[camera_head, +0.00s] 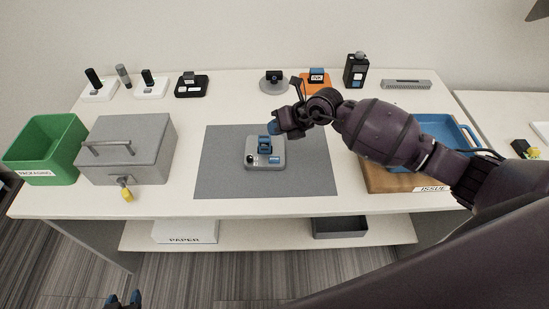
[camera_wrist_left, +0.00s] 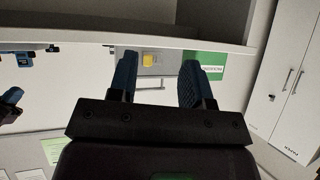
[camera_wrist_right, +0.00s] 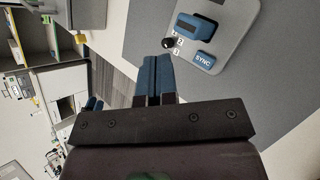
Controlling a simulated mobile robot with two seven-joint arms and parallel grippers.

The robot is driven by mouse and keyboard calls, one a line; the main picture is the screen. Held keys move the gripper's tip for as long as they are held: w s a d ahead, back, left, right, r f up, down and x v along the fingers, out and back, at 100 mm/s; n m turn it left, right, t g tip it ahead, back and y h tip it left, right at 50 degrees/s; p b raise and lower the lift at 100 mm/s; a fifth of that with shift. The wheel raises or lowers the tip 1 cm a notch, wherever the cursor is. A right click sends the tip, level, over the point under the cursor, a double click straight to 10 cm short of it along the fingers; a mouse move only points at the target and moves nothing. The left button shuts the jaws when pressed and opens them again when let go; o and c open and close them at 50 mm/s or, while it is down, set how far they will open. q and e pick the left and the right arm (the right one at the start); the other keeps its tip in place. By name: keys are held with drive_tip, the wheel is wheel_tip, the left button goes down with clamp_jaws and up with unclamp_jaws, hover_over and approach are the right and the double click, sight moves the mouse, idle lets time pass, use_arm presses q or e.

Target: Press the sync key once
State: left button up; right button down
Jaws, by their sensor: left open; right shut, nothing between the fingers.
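A grey dock (camera_head: 251,157) lies on the dark grey mat (camera_head: 220,175) in the middle of the table. It holds a blue device (camera_head: 264,146). The right wrist view shows the dock (camera_wrist_right: 235,38), a black knob (camera_wrist_right: 168,43) with small numbers, and the blue key marked SYNC (camera_wrist_right: 204,60). My right gripper (camera_head: 273,127) is shut and empty, over the dock's far side in the head view. In the right wrist view its fingertips (camera_wrist_right: 154,58) appear left of the key, apart from it in the picture. My left gripper (camera_head: 124,298) is open and empty, low in front of the table.
A blue tray (camera_head: 440,128) is at right, partly behind my right arm. Several small devices line the back edge. The mat around the dock is clear.

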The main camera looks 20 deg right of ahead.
drive_tip(key=shift+f, duration=0.1)
drive_tip(key=b, duration=0.4)
hover_over(276, 158)
wheel_tip(276, 158, down, 6)
drive_tip(key=shift+f, duration=0.65)
use_arm(q)
drive_tip(key=shift+w+d+f+t+b, duration=0.1)
drive_tip(key=shift+w+f+b, duration=0.15)
drive_tip(key=shift+f, duration=0.25)
drive_tip(key=shift+w+a+f+t+b, duration=0.15)
drive_tip(key=shift+w+f, duration=0.15)
drive_tip(key=shift+f, duration=0.2)
drive_tip(key=shift+w+d+f+t+b, duration=0.15)
drive_tip(key=shift+w+f+b, duration=0.1)
drive_tip(key=shift+f, duration=0.25)
use_arm(e)
drive_tip(key=shift+w+f, duration=0.1)
drive_tip(key=shift+f, duration=0.55)
use_arm(q)
drive_tip(key=shift+s, duration=0.1)
use_arm(e)
drive_tip(key=shift+f, duration=0.1)
use_arm(q)
drive_tip(key=shift+f, duration=0.1)
use_arm(e)
drive_tip(key=shift+f, duration=0.3)
